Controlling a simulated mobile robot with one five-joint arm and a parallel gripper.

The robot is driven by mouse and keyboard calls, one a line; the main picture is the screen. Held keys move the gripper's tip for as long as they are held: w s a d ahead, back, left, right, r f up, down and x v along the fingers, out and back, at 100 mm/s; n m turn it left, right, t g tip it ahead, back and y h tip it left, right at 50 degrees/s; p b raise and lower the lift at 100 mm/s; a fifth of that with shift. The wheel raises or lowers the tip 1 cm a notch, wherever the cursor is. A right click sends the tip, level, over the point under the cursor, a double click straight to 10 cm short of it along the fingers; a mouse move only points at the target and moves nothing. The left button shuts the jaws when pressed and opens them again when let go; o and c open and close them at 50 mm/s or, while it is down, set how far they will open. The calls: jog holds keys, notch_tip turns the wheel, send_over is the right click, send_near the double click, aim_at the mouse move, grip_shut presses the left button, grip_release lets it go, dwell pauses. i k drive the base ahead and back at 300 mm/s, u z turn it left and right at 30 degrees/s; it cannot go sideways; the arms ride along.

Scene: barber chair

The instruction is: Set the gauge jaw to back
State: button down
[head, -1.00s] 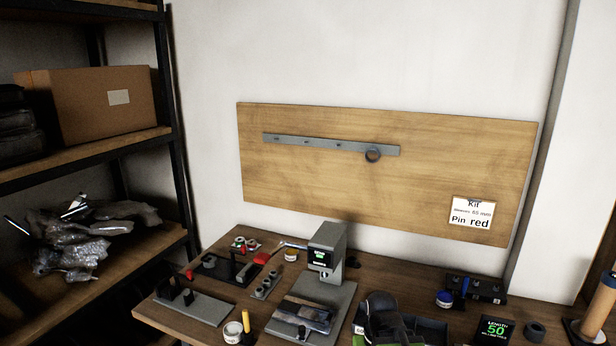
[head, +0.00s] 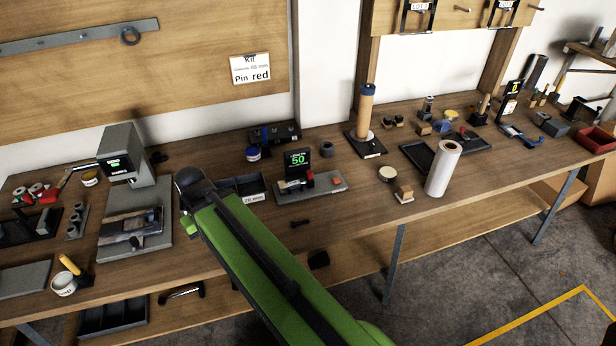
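The gauge (head: 330,188) is a grey base on the bench near the middle of the head view. A black display (head: 297,159) on it reads 50 in green. Dark and red parts sit on the base below the display; the jaw (head: 309,178) seems to be among them, but it is too small to tell its setting. My green arm reaches up from the bottom, and its dark rounded end is left of the gauge, apart from it. I see no gripper fingers.
A dark tray (head: 240,188) stands between my arm and the gauge. A grey press (head: 135,160) is at the left. A white roll (head: 443,168) and a brown cylinder post (head: 365,110) stand to the right.

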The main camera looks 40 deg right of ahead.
aim_at(309, 182)
jog(key=u, duration=0.7)
jog(key=i, duration=0.45)
jog(key=u, duration=0.2)
